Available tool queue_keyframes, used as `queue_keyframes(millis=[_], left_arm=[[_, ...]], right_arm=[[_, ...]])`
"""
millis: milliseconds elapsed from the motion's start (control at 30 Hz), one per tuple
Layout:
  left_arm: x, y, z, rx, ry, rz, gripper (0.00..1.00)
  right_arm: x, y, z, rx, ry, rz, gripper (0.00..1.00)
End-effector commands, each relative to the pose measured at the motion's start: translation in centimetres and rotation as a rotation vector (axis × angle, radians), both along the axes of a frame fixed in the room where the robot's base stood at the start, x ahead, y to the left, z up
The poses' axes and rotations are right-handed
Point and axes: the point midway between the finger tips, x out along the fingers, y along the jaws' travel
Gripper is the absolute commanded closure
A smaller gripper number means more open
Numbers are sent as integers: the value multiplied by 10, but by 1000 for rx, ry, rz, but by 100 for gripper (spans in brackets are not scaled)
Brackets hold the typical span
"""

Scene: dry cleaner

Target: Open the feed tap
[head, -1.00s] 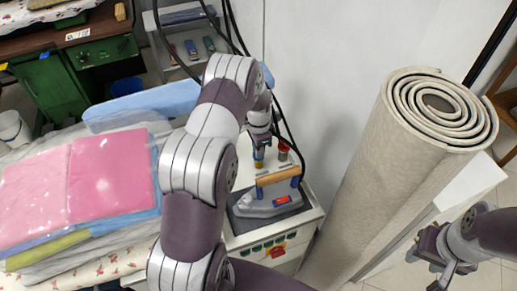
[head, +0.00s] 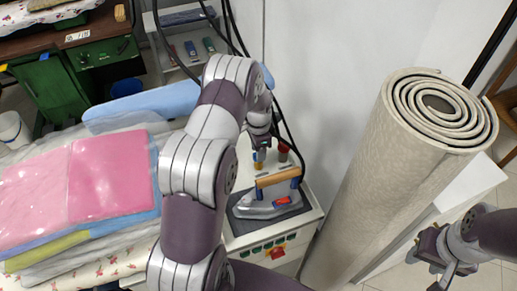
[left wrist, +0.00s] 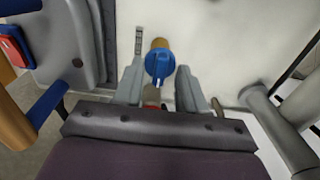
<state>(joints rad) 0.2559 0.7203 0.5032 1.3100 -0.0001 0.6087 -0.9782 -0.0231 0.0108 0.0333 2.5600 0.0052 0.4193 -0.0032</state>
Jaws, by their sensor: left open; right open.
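The feed tap appears as a blue knob (left wrist: 158,64) on a brass fitting, on the white top of the ironing unit in the left wrist view. In the head view, its brass part (head: 259,165) shows just below my left gripper (head: 261,152). My left gripper is open and points down at the tap. In the left wrist view its two fingers (left wrist: 157,80) stand on either side of the knob, with a gap on both sides. Whether the fingers reach down to the knob's height is unclear. My right gripper (head: 436,262) is open and empty at the lower right.
A grey iron (head: 262,208) with a wooden handle rests on a dark pad in front of the tap. A red-topped fitting (head: 283,152) stands close right of it. Black hoses (head: 283,115) hang behind. A rolled carpet (head: 375,170) stands to the right, bagged laundry (head: 110,175) left.

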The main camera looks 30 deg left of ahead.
Motion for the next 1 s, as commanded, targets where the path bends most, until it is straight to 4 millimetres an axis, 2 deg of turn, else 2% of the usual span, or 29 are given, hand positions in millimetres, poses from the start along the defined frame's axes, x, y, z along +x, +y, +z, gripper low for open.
queue_keyframes(millis=[167, 400, 500, 700, 1000], left_arm=[[2, 0, 27, 2, -7, 0, 60], [2, 0, 91, 2, -7, 0, 60], [1, 0, 110, 2, -6, 0, 60], [0, 0, 126, 0, -1, -1, 60], [0, 0, 126, 0, -1, 0, 60]], right_arm=[[0, 0, -9, 0, 0, 0, 57], [0, 0, -22, 0, 0, 0, 57], [0, 0, -24, 0, 0, 0, 57], [0, 0, -25, 0, 0, 0, 57], [0, 0, -25, 0, 0, 0, 57]])
